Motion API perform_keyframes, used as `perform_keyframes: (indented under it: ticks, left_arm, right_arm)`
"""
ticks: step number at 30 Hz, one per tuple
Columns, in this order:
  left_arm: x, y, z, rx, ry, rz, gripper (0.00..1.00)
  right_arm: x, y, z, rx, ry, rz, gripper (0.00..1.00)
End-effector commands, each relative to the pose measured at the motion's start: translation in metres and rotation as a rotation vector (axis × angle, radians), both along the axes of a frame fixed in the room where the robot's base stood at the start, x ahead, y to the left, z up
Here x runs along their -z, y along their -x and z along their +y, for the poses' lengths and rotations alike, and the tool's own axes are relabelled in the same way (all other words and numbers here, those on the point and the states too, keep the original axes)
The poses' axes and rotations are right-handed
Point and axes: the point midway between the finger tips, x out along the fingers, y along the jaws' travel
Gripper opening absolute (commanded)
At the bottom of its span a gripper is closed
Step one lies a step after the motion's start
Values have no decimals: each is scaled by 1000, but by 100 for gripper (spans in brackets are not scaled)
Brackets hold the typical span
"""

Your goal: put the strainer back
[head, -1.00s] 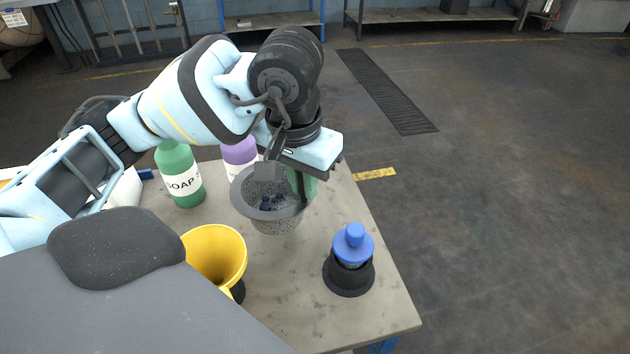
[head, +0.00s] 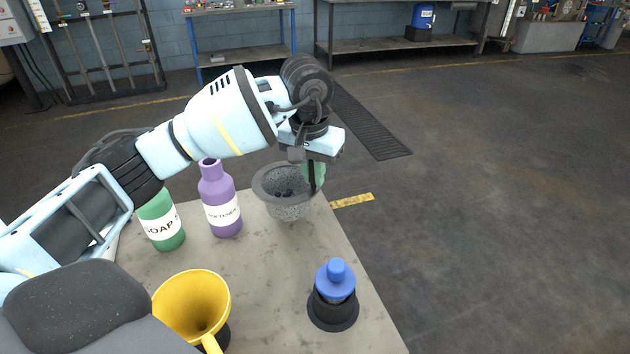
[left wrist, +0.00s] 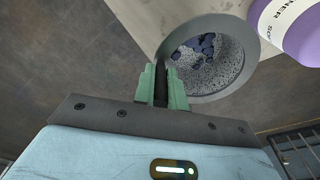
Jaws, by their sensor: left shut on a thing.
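The strainer (head: 288,209) is a grey speckled cup with a wide rim and dark bits inside. It is at the far right end of the table, right of the purple bottle. My left gripper (head: 314,180) is shut on the strainer at the right side of its rim. In the left wrist view the green fingers (left wrist: 162,85) close on a dark upright piece beside the strainer's rim (left wrist: 222,92). The strainer looks roughly upright; I cannot tell whether it touches the table. My right gripper is not in view.
A purple softener bottle (head: 219,196) and green soap bottle (head: 160,220) stand left of the strainer. A yellow funnel (head: 190,300) and a blue-topped object (head: 336,280) in a black ring (head: 333,314) are at the near side. The table's middle (head: 255,270) is clear.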

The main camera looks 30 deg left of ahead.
Motion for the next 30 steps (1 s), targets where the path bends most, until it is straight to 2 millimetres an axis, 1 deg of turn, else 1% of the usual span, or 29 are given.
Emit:
perform_keyframes:
  ticks: [3, 10, 13, 18, 21, 30]
  left_arm:
    - [0, -6, 1, 1, 0, -1, 0]
    - [0, -9, 2, 0, 0, 0, 0]
    - [1, -14, 3, 0, 0, 0, 0]
    - [26, -13, 3, 1, 0, 2, 0]
    - [35, -13, 3, 1, -1, -1, 0]
    - [38, -13, 3, 1, -1, 0, 0]
  right_arm:
    - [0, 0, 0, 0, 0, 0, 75]
    - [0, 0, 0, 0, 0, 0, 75]
    - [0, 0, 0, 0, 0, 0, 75]
    - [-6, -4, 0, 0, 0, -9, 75]
    - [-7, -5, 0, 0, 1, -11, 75]
    - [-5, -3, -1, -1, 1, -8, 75]
